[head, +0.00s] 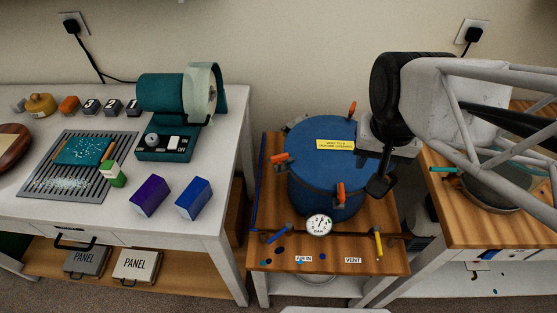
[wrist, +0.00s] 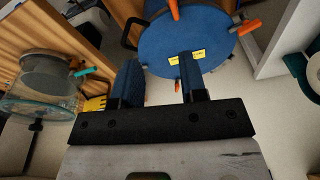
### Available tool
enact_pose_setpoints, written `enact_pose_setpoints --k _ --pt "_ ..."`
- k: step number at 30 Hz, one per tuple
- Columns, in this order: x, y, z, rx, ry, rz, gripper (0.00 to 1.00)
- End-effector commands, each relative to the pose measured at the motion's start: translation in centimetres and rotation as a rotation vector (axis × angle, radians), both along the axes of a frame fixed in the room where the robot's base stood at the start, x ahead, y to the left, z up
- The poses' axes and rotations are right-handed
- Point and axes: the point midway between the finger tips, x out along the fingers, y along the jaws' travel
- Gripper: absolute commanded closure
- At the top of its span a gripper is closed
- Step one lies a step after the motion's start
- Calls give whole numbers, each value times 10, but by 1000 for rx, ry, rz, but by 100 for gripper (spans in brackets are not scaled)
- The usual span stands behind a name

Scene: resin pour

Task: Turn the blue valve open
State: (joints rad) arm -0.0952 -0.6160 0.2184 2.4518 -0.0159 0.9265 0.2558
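The blue valve (head: 277,233) is a small blue lever on the pipe at the front left of the pressure pot, above the AIR IN label. It lies slanted. I cannot pick it out in the wrist view. The blue pot (head: 325,190) has a yellow label on its lid, which also shows in the wrist view (wrist: 205,40). My gripper (head: 383,184) is over the pot's right side, up and to the right of the blue valve and well apart from it. In the wrist view my gripper (wrist: 162,85) has its fingers apart with nothing between them.
A round gauge (head: 319,225) sits mid-pipe, and a yellow VENT valve (head: 378,243) is at its right. Orange clamps (head: 280,158) stick out around the lid. A white table (head: 225,185) stands left; a glass vessel (wrist: 45,80) is on the other side.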

Motion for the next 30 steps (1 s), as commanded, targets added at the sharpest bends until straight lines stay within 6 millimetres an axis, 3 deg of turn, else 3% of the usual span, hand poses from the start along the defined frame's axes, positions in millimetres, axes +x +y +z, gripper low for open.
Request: enact_pose_setpoints --k 5,16,30 --pt "11 20 -21 9 41 -60 61" --pt "32 82 -87 3 142 -262 61" --pt "26 162 -191 -74 232 -521 61"
